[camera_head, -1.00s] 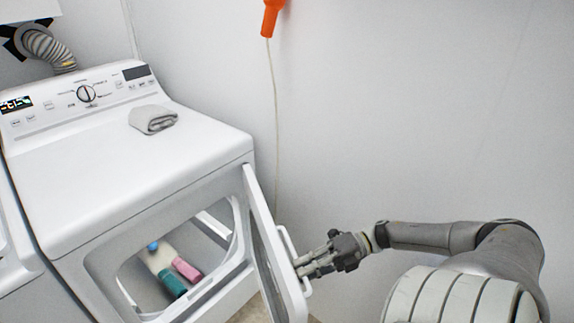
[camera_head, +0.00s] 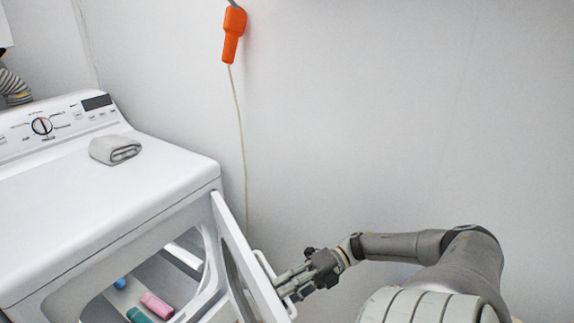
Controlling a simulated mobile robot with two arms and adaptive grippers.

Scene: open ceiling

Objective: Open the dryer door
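The white dryer (camera_head: 95,205) stands at the left in the head view. Its door (camera_head: 243,255) is swung well open, hinged near the dryer's right front corner, and the opening shows. My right gripper (camera_head: 282,287) is at the outer face of the door, by the door handle (camera_head: 264,264). Its fingers reach to the handle area, but whether they close on it or only touch it I cannot tell. My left gripper is not in view.
Inside the drum lie a pink bottle (camera_head: 157,305), a teal bottle (camera_head: 139,315) and a blue-capped item (camera_head: 120,283). A folded grey cloth (camera_head: 115,149) rests on the dryer top. An orange object (camera_head: 233,36) hangs on the wall with a cord. A bare wall stands behind my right arm.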

